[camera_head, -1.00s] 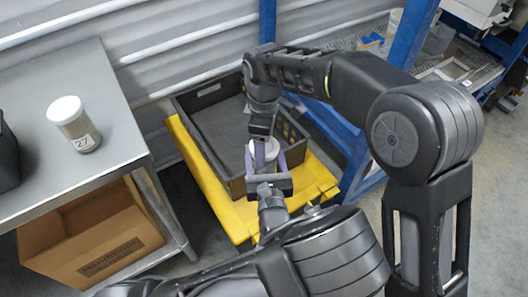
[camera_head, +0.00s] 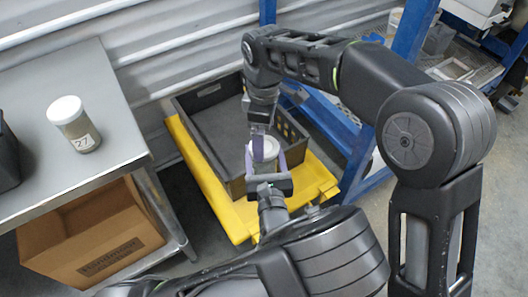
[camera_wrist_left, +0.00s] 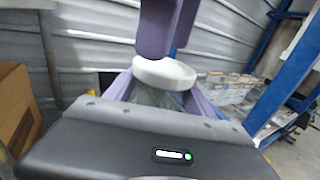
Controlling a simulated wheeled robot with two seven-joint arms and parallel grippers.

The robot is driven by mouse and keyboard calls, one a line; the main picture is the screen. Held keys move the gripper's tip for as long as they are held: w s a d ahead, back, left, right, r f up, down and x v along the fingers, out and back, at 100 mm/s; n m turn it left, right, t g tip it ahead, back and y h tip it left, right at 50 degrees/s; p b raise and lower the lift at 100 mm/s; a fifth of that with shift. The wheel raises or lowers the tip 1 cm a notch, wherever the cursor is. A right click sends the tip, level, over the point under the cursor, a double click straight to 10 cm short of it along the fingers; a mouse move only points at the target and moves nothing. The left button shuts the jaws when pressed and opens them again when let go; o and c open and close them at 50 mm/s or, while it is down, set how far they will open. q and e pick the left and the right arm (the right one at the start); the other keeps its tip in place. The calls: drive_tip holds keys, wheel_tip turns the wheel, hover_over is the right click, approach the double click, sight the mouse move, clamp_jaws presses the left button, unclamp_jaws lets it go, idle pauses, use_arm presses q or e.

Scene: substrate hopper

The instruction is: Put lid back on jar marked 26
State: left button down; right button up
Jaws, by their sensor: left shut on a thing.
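My left gripper (camera_head: 264,161) is shut on a jar (camera_wrist_left: 155,97), with a purple finger on each side of it. A white lid (camera_wrist_left: 165,73) is at the top of the jar, and it also shows in the head view (camera_head: 254,151). I cannot tell whether the lid is seated. No number is readable on this jar. My right gripper (camera_wrist_left: 160,55) points down from above, with its purple fingertips at the lid. The view does not show whether they grip it. A second lidded jar (camera_head: 75,128), marked 27, stands upright on the metal bench at the left.
The metal bench (camera_head: 115,130) has a dark container (camera_head: 7,160) at its left edge and a cardboard box (camera_head: 95,245) below. A grey crate (camera_head: 215,120) sits on a yellow base (camera_head: 228,215) behind my grippers. A blue frame (camera_head: 365,180) stands to the right.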

drive_tip(key=shift+r, duration=0.4)
drive_tip(key=shift+o, duration=1)
